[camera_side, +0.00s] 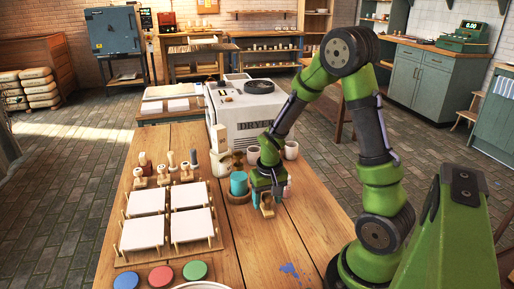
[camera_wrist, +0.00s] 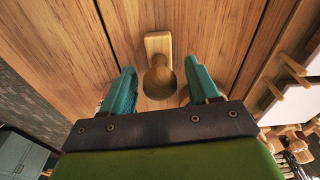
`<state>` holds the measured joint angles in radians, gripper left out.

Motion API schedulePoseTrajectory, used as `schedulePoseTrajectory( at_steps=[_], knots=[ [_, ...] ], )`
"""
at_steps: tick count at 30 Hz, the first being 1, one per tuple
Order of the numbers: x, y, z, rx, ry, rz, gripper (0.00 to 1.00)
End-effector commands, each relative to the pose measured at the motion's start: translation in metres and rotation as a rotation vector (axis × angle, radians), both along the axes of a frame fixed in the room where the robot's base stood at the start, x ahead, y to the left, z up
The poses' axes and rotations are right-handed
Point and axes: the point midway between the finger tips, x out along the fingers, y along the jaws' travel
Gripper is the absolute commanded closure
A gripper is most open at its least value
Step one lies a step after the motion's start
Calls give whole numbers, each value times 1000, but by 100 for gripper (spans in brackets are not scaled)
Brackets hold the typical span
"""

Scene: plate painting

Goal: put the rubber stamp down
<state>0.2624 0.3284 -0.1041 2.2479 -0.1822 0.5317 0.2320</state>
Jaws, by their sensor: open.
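A wooden rubber stamp with a round knob handle and a rectangular base (camera_wrist: 158,43) sits between my fingers in the wrist view. My gripper (camera_wrist: 159,70) is open, with one teal finger on each side of the knob and a visible gap to each. In the side view my gripper (camera_side: 264,200) points down low over the table, and the pale wood of the stamp (camera_side: 267,210) shows between its fingers. The stamp appears to stand on the wooden table (camera_side: 240,245). Its underside is hidden.
Several other stamps (camera_side: 165,168) stand at the table's left. White square tiles (camera_side: 191,226) lie on a pegged wooden rack. A teal cylinder (camera_side: 238,183) stands close left of my gripper; the dryer (camera_side: 257,125) is behind. Blue paint (camera_side: 289,270) marks the clear front area.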

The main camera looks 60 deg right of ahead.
Motion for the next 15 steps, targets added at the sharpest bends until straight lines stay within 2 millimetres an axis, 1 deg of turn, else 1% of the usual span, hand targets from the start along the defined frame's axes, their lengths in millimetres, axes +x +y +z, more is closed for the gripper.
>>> schedulePoseTrajectory(
  at_steps=[9, 12, 15],
  knots=[
    [-4, 6, 68, -2, -9, 2, 40],
    [-6, 7, 86, -2, -7, 0, 40],
    [-7, 9, 99, -1, -4, 2, 40]
  ],
)
